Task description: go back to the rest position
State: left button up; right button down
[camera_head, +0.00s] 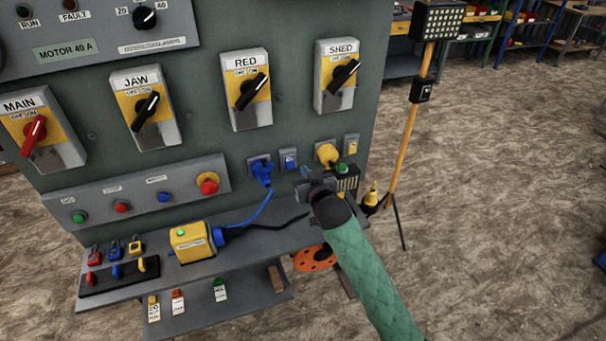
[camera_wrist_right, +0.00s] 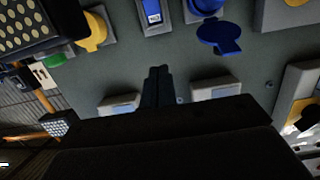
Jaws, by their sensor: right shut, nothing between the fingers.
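My right gripper (camera_head: 318,188) is in front of the lower right part of the grey-green control panel (camera_head: 205,110), at the end of my green-sleeved arm. In the right wrist view its two dark fingers (camera_wrist_right: 158,86) are together with nothing between them, and bare panel shows behind them. A blue plug (camera_head: 262,172) is in a socket left of the gripper, with a blue cable. A yellow plug or cover (camera_head: 326,153) sits on the panel just above it. My left gripper does not show.
A shelf (camera_head: 240,243) below the panel holds a yellow box (camera_head: 192,242) with cables and a rack of small padlocks (camera_head: 115,270). Rotary switches and push buttons stick out of the panel. A yellow lamp stand (camera_head: 403,135) stands on the right; the floor (camera_head: 500,200) beyond is open.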

jog(key=shift+s, duration=0.1)
dwell(0.4)
